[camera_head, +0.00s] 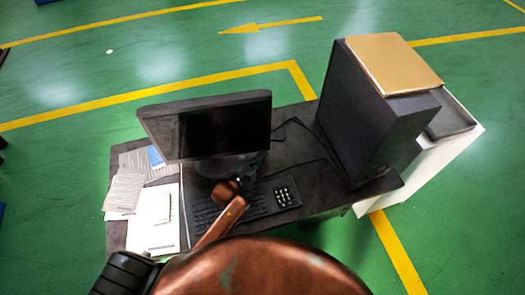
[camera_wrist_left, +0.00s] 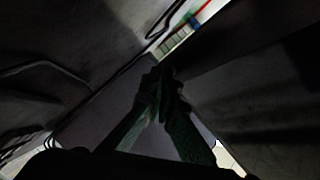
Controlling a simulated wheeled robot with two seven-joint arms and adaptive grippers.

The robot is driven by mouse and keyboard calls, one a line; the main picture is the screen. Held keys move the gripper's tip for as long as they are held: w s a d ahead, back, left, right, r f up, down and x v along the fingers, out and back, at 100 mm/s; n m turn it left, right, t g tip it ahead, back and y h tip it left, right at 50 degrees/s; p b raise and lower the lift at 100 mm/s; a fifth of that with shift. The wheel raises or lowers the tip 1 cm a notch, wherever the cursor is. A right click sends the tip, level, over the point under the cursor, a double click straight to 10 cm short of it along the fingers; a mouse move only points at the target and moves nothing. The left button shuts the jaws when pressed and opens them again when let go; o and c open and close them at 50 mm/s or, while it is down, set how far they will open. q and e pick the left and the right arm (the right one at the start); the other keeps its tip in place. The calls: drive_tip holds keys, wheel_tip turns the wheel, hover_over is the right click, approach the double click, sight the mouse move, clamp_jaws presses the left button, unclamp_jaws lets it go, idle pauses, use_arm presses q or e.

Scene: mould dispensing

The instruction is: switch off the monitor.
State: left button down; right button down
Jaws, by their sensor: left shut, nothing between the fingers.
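The monitor (camera_head: 224,128) stands on the dark desk (camera_head: 292,155), its screen facing forward and looking black. My left gripper (camera_head: 262,157) is at the lower right corner of the monitor, close to its bottom edge. In the left wrist view, the fingertips of the left gripper (camera_wrist_left: 162,76) are together with nothing between them. The picture there is dark, and I cannot tell whether the fingers touch the monitor. No power button can be made out. My right gripper is not in view.
A keyboard (camera_head: 240,205) lies in front of the monitor, with papers (camera_head: 152,218) to its left. A large dark computer case (camera_head: 362,115) with a tan folder (camera_head: 392,62) on top stands at the right. A rounded brown surface (camera_head: 258,268) fills the bottom foreground.

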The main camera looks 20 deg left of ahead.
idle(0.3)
use_arm(q)
drive_tip(key=shift+s+d+p, duration=0.4)
drive_tip(key=shift+s+p, duration=0.1)
drive_tip(key=shift+s, duration=0.25)
drive_tip(key=shift+s+d+r+p, duration=0.1)
drive_tip(key=shift+s+d+p, duration=0.25)
drive_tip(key=shift+s, duration=0.2)
drive_tip(key=shift+s+d+p, duration=0.4)
drive_tip(key=shift+s+d, duration=0.05)
drive_tip(key=shift+s, duration=0.4)
drive_tip(key=shift+s+d+p, duration=0.35)
drive_tip(key=shift+s+d, duration=0.05)
drive_tip(key=shift+s, duration=0.4)
